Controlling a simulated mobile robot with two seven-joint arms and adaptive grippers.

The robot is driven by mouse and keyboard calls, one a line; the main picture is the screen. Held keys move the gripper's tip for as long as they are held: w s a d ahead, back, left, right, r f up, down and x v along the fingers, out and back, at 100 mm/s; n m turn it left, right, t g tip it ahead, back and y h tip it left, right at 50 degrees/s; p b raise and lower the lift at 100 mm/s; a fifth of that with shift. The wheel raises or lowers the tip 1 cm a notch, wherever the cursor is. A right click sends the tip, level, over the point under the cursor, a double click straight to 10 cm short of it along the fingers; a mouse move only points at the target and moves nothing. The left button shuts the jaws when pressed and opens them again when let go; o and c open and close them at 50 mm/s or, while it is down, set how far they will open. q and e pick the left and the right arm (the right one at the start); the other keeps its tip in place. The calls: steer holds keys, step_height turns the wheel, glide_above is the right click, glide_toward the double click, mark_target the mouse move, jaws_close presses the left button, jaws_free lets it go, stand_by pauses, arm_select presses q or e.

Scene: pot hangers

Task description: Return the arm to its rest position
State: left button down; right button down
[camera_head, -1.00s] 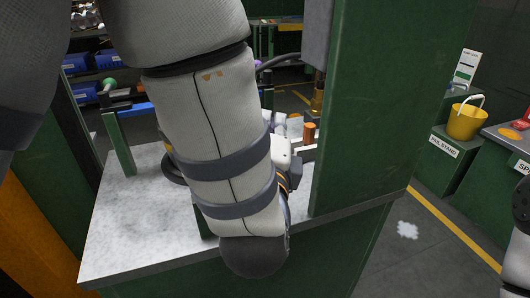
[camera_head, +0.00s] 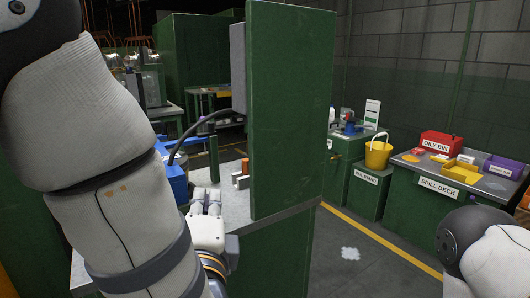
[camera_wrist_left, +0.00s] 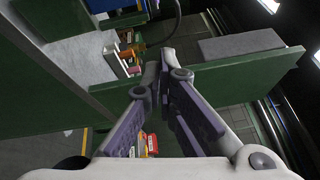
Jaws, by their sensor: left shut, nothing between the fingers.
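My left arm, white with grey bands, crosses the left side of the head view. Its left gripper (camera_head: 207,202) is over the grey-topped bench (camera_head: 236,208), just left of the tall green panel (camera_head: 290,110). In the left wrist view the fingers (camera_wrist_left: 166,62) meet at the tips with nothing between them, in front of a green panel (camera_wrist_left: 225,72). Part of my right arm shows at the lower right of the head view; its gripper is out of the picture.
An orange-brown cylinder (camera_head: 245,166) and a blue object (camera_head: 174,172) are near the gripper. Right of the panel are a yellow bucket (camera_head: 378,152) on a green stand and the spill deck (camera_head: 430,180) with trays. Open floor (camera_head: 350,235) lies between.

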arm_select(q)
steer(key=s+a+f+n+g+h, duration=0.1)
steer(key=s+a+f+n+g, duration=0.15)
steer(key=f, duration=0.65)
steer(key=s+a+f+n+g+h, duration=0.1)
steer(key=s+a+f+n+g, duration=0.2)
steer(key=f, duration=0.6)
steer(key=s+a+f+n+g, duration=0.1)
steer(key=s+f+n+g, duration=0.2)
steer(key=f, duration=0.5)
steer(key=s+a+f+n+g, duration=0.2)
steer(key=s+f+n+g, duration=0.1)
steer(key=s, duration=0.6)
steer(key=s+a+f+n+g, duration=0.1)
steer(key=s+f+n+g, duration=0.3)
steer(key=s, duration=0.5)
steer(key=s+a+f+n+g+h, duration=0.1)
steer(key=s+a+f+n+g, duration=0.1)
steer(key=s, duration=0.7)
step_height(320, 180, down, 3)
steer(key=shift+a+f+n+g, duration=0.15)
steer(key=shift+a+n+g, duration=0.2)
steer(key=shift+n+g, duration=0.55)
steer(key=shift+m+g, duration=0.25)
